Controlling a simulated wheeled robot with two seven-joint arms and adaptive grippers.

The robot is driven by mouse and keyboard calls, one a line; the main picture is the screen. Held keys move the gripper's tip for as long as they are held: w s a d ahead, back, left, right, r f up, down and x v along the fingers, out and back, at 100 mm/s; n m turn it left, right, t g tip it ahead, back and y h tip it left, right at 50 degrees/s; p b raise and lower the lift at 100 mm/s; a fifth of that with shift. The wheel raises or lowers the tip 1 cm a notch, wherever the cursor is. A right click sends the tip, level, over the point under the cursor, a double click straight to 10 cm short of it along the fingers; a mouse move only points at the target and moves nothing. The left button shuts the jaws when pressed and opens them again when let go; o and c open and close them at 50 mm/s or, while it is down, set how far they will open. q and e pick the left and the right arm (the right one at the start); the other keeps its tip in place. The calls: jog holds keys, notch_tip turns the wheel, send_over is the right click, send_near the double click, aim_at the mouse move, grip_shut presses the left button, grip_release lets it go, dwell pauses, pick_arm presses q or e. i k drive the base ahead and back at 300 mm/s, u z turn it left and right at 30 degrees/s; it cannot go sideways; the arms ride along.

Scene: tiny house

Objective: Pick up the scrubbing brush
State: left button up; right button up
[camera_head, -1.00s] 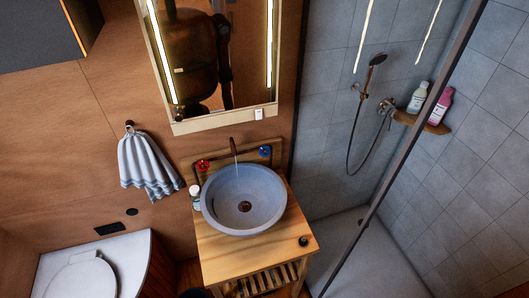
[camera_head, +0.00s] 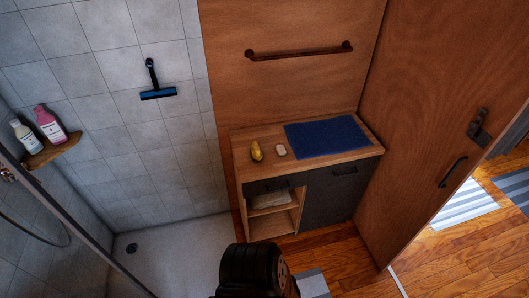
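A small yellow oval object (camera_head: 257,151), which looks like the scrubbing brush, lies on the left part of the wooden cabinet top (camera_head: 262,134). Its bristles cannot be made out at this size. A small pale pinkish object (camera_head: 281,150), perhaps soap, lies just to its right, apart from it. A black rounded part of my own arm shows at the bottom centre, in front of the cabinet. Neither gripper's fingers are in view.
A folded dark blue towel (camera_head: 326,137) covers the cabinet top's right side. A towel bar (camera_head: 299,51) is above. A blue squeegee (camera_head: 158,94) hangs on the shower wall. A corner shelf (camera_head: 52,151) holds two bottles. An open wooden door (camera_head: 431,125) stands right; wood floor lies in front.

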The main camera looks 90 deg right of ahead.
aim_at(257, 153)
jog(key=z, duration=2.45)
jog(key=k, duration=0.3)
jog(key=z, duration=0.7)
jog(key=i, duration=0.95)
jog(key=u, duration=0.55)
jog(key=i, duration=0.75)
jog(key=u, duration=0.55)
